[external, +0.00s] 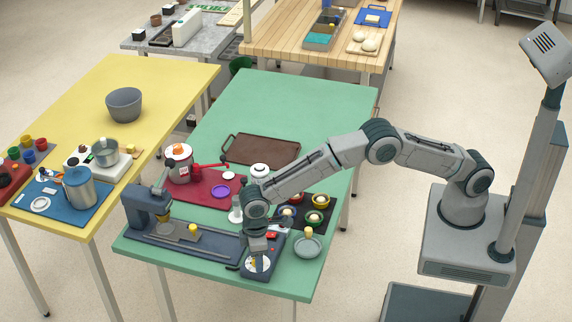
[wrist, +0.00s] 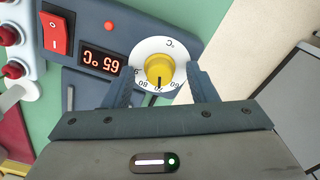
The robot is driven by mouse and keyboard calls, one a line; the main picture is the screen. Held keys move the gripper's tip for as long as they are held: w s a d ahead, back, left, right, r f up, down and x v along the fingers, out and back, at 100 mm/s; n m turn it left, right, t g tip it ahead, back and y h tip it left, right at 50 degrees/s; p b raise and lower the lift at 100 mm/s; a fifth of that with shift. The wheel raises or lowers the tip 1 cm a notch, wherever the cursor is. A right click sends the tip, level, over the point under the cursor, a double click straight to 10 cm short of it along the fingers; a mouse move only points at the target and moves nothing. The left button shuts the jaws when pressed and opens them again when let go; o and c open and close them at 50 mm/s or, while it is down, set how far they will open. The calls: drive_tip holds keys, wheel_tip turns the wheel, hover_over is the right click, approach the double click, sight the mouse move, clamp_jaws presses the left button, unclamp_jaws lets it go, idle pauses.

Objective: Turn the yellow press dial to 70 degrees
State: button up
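The yellow press dial (wrist: 159,70) sits on a round white scale plate (wrist: 150,48) on the blue-grey press panel. Its black pointer points down toward my gripper; the scale numerals are upside down and partly hidden. The red display (wrist: 101,61) appears upside down and seems to read 65 °C. My gripper (wrist: 160,78) is open, one finger on each side of the dial, with gaps between fingers and dial. In the external view my gripper (external: 256,248) is above the panel at the green table's front edge. The plate (external: 258,264) shows there, but the dial is hard to make out.
A red rocker switch (wrist: 55,33) is beside the display. The press (external: 148,208) stands to the left on the green table (external: 300,97).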

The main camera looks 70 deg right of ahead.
wheel_tip(320, 180, up, 14)
drive_tip(key=b, duration=0.1)
idle(0.5)
drive_tip(key=shift+f, duration=0.1)
